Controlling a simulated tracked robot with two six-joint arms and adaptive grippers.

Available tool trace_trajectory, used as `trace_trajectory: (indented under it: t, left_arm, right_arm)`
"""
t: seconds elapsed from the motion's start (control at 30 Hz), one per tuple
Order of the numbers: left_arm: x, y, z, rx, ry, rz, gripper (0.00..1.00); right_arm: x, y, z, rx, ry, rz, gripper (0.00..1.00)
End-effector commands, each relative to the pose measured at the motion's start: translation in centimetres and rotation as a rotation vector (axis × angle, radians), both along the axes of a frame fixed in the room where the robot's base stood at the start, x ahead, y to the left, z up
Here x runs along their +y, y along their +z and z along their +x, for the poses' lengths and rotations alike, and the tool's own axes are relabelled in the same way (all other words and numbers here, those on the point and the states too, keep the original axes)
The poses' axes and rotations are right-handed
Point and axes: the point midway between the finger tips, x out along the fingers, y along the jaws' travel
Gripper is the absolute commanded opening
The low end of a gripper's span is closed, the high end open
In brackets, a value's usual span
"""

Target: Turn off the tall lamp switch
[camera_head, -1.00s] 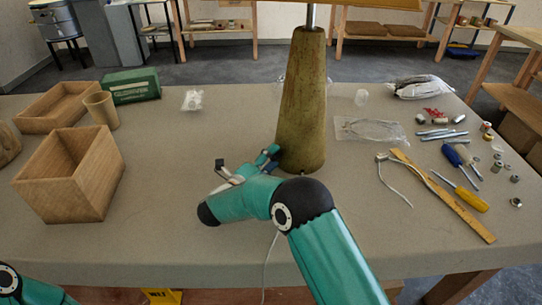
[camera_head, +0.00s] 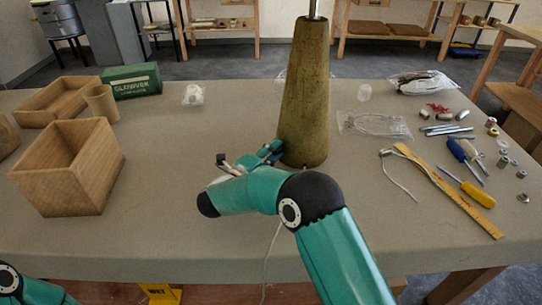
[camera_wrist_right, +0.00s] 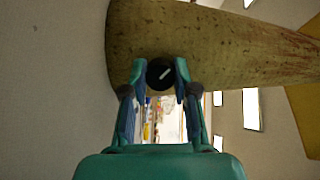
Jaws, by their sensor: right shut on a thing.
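The tall lamp's mottled brown-green tapered base (camera_head: 306,95) stands upright on the table, with a metal rod (camera_head: 315,8) rising out of the top of the head view. In the right wrist view the base (camera_wrist_right: 215,45) lies across the picture. The switch is a round black knob (camera_wrist_right: 160,74) with a short slanted white mark, low on the base. My right gripper (camera_wrist_right: 160,78) has its two fingertips on either side of the knob, shut on it. In the head view this gripper (camera_head: 270,152) is at the base's lower left, and the knob is hidden. My left gripper is out of view.
An open wooden box (camera_head: 68,167), a wooden tray (camera_head: 55,100), a cup (camera_head: 101,103) and a green box (camera_head: 132,81) stand at left. A ruler (camera_head: 450,190), screwdrivers (camera_head: 478,194) and small parts lie at right. A thin white cable (camera_head: 270,250) hangs over the front edge.

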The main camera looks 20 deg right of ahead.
Motion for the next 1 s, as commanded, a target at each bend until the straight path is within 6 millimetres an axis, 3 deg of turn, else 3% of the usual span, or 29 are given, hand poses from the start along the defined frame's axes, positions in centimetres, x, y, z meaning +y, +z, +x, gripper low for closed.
trace_trajectory:
  t: [0.17,0.2,0.33,0.73,1.0]
  left_arm:
    - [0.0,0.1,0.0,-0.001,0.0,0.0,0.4]
    - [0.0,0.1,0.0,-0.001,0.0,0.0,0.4]
    - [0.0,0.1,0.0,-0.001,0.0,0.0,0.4]
    - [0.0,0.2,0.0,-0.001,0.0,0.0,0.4]
    - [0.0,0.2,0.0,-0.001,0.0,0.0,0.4]
  right_arm:
    - [0.0,-0.4,-0.1,0.009,-0.002,0.003,0.0]
    - [0.0,-0.4,-0.1,0.009,-0.002,0.003,0.31]
    - [0.0,-0.4,-0.1,0.008,-0.001,0.003,0.53]
    - [0.4,-0.1,-0.3,0.003,0.001,0.001,0.53]
    - [3.9,-0.1,-2.5,0.004,0.004,0.001,0.53]
